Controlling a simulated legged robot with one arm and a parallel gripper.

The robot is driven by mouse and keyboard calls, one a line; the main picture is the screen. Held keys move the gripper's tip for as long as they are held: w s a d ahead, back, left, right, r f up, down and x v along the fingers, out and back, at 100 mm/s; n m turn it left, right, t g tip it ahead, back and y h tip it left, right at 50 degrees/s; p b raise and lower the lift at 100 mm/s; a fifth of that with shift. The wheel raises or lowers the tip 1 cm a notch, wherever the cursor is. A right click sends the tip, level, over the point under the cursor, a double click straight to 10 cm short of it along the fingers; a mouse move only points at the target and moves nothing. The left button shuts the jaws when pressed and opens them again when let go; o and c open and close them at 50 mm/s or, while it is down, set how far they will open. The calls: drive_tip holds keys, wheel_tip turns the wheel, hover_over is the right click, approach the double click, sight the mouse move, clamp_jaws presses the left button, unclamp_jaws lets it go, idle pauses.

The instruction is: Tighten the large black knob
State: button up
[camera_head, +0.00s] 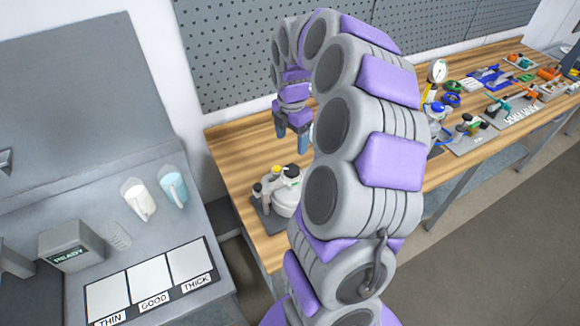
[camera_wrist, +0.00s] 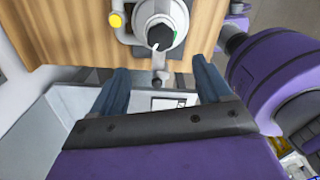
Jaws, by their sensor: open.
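The drum agitator (camera_head: 287,200) is a white, round device on a grey base, standing on the wooden bench. A black knob (camera_head: 292,171) sits on its top; in the wrist view a black knob with a white mark (camera_wrist: 160,36) shows on the round body. A yellow knob (camera_head: 275,169) stands beside it; it also shows in the wrist view (camera_wrist: 116,20). My gripper (camera_head: 292,142) hangs above the bench, behind the agitator in the head view. In the wrist view its blue fingers (camera_wrist: 161,75) are spread apart and empty, short of the black knob and not touching it.
A grey console with two pitchers (camera_head: 157,195) and pads labelled THIN, GOOD and THICK (camera_head: 150,280) stands at the left. Tools and parts (camera_head: 500,90) crowd the bench's right. A pegboard (camera_head: 240,50) rises behind. Bare wood surrounds the agitator's back and left.

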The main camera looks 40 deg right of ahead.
sight(292, 169)
wheel_tip(292, 169, down, 11)
drive_tip(key=shift+r+b, duration=0.15)
drive_tip(key=shift+b, duration=0.25)
drive_tip(key=shift+d+f, duration=0.1)
drive_tip(key=shift+f, duration=0.45)
drive_tip(key=shift+c, duration=0.3)
drive_tip(key=c, duration=1)
